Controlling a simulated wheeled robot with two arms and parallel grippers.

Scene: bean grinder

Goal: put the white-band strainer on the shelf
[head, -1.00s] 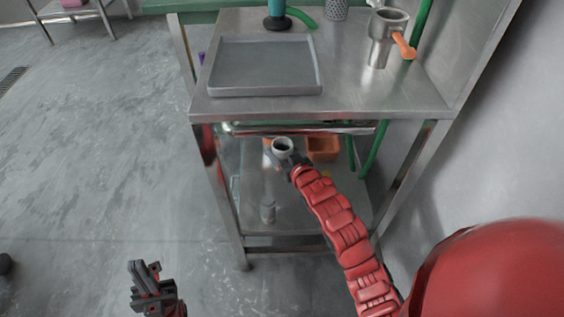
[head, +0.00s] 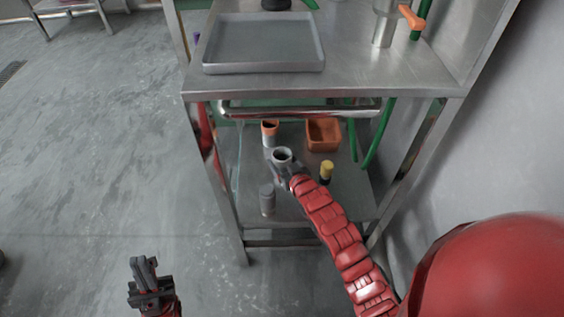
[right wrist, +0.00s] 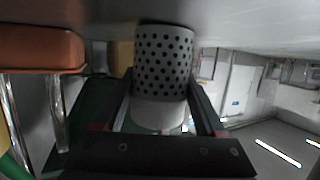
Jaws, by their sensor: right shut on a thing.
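The white-band strainer (head: 282,156) is a grey cup with an open round top. In the right wrist view, its perforated wall (right wrist: 163,60) and white band (right wrist: 158,115) show between the fingers. My right gripper (head: 284,167) is shut on it, over the lower shelf (head: 300,209) of the steel table. In the right wrist view, the strainer's far end is close to the grey shelf surface; I cannot tell whether they touch. My left gripper (head: 147,270) is out over the floor, away from the table, with no object visible in it; its finger gap is unclear.
On the lower shelf are an orange-topped container (head: 269,133), an orange bin (head: 323,135), a yellow-capped jar (head: 326,172) and a grey cylinder (head: 267,200). A metal rail (head: 300,111) and the tabletop edge lie above. A grey tray (head: 265,43) is on top.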

